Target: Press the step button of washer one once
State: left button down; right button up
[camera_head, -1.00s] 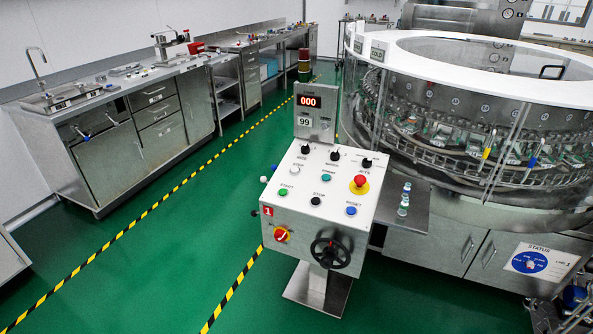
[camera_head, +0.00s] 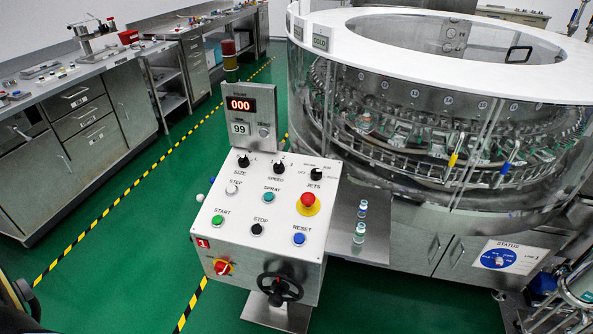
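The control console of washer one (camera_head: 262,218) stands ahead, marked with a red "1" label on its front. Its white step button (camera_head: 232,188), labelled STEP, is on the left of the sloped panel, above the green START button (camera_head: 217,221) and left of the teal SPRAY button (camera_head: 268,197). The red display (camera_head: 241,105) reads 000, with 99 below it. The round washer (camera_head: 440,110) with its white ring top stands behind on the right. Neither gripper can be made out; only a dark part shows at the lower left edge.
A red emergency stop (camera_head: 307,202) sits on the panel's right. A handwheel (camera_head: 280,289) and red switch (camera_head: 222,267) are on the front. Small vials stand on a metal shelf (camera_head: 345,236) beside the console. Counters line the left; green floor before them is clear.

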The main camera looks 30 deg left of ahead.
aim_at(231, 189)
jog(key=u, duration=0.3)
jog(key=i, duration=1.3)
jog(key=u, duration=0.95)
